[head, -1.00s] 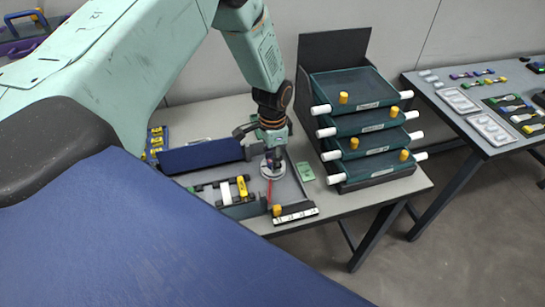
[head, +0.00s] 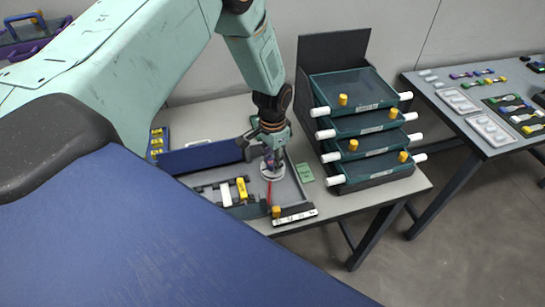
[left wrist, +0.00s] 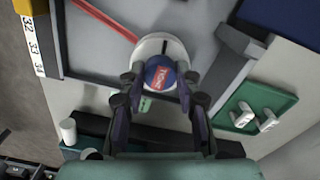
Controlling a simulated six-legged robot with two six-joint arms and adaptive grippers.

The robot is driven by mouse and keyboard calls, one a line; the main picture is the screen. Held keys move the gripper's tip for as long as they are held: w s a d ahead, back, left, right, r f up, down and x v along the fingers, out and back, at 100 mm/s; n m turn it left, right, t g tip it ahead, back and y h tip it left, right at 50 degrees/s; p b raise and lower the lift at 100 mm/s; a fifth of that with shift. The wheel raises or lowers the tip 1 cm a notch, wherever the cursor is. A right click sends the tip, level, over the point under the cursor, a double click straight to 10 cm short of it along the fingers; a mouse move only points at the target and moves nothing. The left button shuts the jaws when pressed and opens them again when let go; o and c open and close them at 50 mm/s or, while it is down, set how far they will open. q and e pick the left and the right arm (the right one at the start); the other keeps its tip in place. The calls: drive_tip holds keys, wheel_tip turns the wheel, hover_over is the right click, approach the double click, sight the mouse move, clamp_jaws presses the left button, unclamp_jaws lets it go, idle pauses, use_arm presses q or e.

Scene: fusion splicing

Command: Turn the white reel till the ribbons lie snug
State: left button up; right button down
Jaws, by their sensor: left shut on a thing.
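The white reel (head: 272,175) lies in the grey tray on the table, and its pale rim also shows in the left wrist view (left wrist: 160,42). On its middle is a round blue knob with a red label (left wrist: 160,72). My left gripper (head: 272,160) points down over the reel, its two fingers (left wrist: 160,80) shut on the knob from both sides. A red ribbon (head: 269,190) runs from the reel toward the tray's front; it also shows in the left wrist view (left wrist: 104,19). No other ribbon is clear. My right gripper is out of view.
Right of the tray stands a rack of teal drawers (head: 365,120) with white handles and orange knobs. A numbered black-and-white strip (head: 295,217) lies in front. Another table (head: 485,125) stands at the right.

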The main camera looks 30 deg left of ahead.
sight(272, 162)
use_arm(q)
drive_tip(key=shift+w+r, duration=0.2)
drive_tip(key=shift+w, duration=0.05)
drive_tip(key=o, duration=1.1)
drive_tip(key=shift+s, duration=0.2)
drive_tip(key=shift+o, duration=0.2)
drive_tip(key=shift+f, duration=0.1)
wheel_tip(272, 162, up, 12)
